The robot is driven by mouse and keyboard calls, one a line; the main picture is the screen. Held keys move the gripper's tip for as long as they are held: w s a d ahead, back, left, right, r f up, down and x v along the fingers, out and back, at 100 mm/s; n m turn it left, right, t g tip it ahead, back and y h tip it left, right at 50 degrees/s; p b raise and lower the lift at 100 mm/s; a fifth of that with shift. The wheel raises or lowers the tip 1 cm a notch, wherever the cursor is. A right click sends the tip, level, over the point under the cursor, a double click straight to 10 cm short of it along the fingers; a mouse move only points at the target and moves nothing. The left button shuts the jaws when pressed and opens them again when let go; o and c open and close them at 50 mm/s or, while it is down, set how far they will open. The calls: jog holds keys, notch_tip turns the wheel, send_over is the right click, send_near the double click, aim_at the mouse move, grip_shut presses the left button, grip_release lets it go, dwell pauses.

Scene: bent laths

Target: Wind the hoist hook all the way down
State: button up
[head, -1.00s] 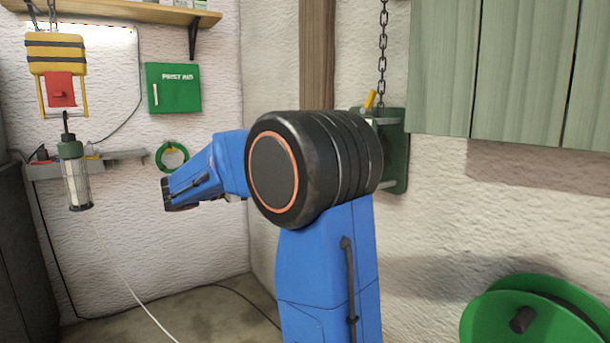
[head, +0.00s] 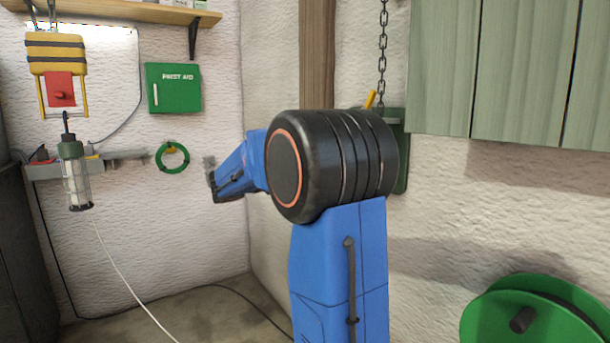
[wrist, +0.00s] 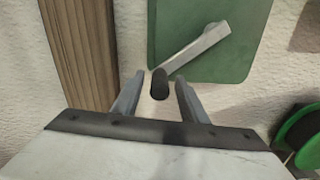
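A green winch plate (wrist: 225,60) is fixed to the wall in the wrist view, with a pale grey crank arm (wrist: 198,50) slanting down left to a black handle knob (wrist: 160,84). My gripper (wrist: 160,76) is open, with the knob between its two fingers and a visible gap on both sides. In the head view my arm's black joint hides my gripper and most of the winch (head: 399,150). A chain (head: 382,45) rises from the winch. At the upper left a yellow, black-striped block (head: 56,54) hangs on chains. I cannot clearly make out the hook.
A wooden post (wrist: 80,55) stands left of the winch. Green cabinets (head: 500,70) hang at the upper right, and a green reel (head: 530,315) is at the lower right. A caged lamp (head: 75,175) hangs at the left near a first aid box (head: 173,88).

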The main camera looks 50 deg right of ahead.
grip_shut()
jog(key=shift+f, duration=0.1)
jog(key=s+a+f+n, duration=0.2)
jog(key=s+f+n, duration=0.2)
jog(key=s+n, duration=0.3)
jog(key=shift+s+n, duration=0.4)
jog(key=shift+n, duration=0.7)
jog(key=shift+f, duration=0.1)
